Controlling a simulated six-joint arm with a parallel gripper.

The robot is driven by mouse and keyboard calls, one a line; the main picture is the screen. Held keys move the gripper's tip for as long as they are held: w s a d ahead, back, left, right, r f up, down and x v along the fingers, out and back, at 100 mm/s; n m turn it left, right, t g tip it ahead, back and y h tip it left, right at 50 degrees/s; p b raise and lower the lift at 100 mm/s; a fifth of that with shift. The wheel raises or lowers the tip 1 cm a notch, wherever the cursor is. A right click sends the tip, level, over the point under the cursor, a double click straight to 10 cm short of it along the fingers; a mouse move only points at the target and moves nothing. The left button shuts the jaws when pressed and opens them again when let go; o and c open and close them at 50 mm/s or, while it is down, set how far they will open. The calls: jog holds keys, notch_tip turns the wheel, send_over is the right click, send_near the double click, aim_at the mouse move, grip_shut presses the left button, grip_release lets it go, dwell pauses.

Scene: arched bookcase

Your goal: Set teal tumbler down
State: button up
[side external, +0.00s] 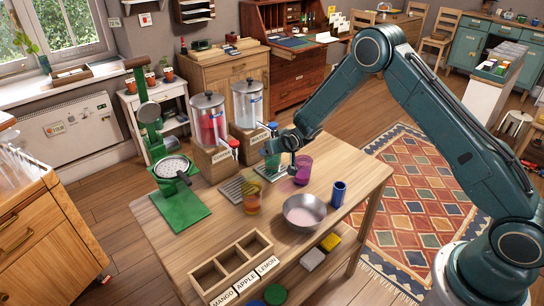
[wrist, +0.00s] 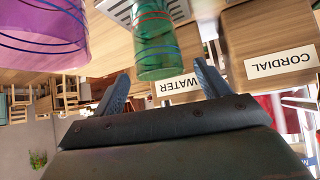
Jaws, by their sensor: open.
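The teal tumbler (wrist: 156,40), banded with red and blue rings, stands between and just beyond the fingers of my gripper (wrist: 162,70) in the wrist view, which is upside down. The fingers are apart, with gaps on both sides of it. In the side view the tumbler (side external: 270,168) appears upright at the drip tray below the WATER dispenser, partly hidden by my gripper (side external: 277,152). I cannot see its whole base. A purple tumbler (side external: 303,170) stands close to its right; it also shows large in the wrist view (wrist: 40,30).
The water dispenser (side external: 247,100) and the red cordial dispenser (side external: 208,122) stand behind. An amber tumbler (side external: 251,198), a metal bowl (side external: 305,212), a blue cup (side external: 338,194) and a green press (side external: 180,210) are nearby. A labelled wooden box (side external: 230,262) sits at the front.

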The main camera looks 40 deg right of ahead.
jog(key=v, duration=0.9)
jog(key=shift+s, duration=0.1)
dwell(0.3)
jog(key=shift+r, duration=0.1)
jog(key=s+a+r+g+y, duration=0.1)
jog(key=s+a+r+g, duration=0.1)
jog(key=s+r, duration=1.55)
jog(key=s+a+r+n, duration=0.1)
jog(key=s+r, duration=0.1)
jog(key=s, duration=0.8)
jog(key=s+r+n+g+y, duration=0.1)
jog(key=s+r+n, duration=0.1)
jog(key=s, duration=0.8)
jog(key=shift+s+a+r, duration=0.35)
jog(key=shift+a+r, duration=0.05)
jog(key=shift+r, duration=0.35)
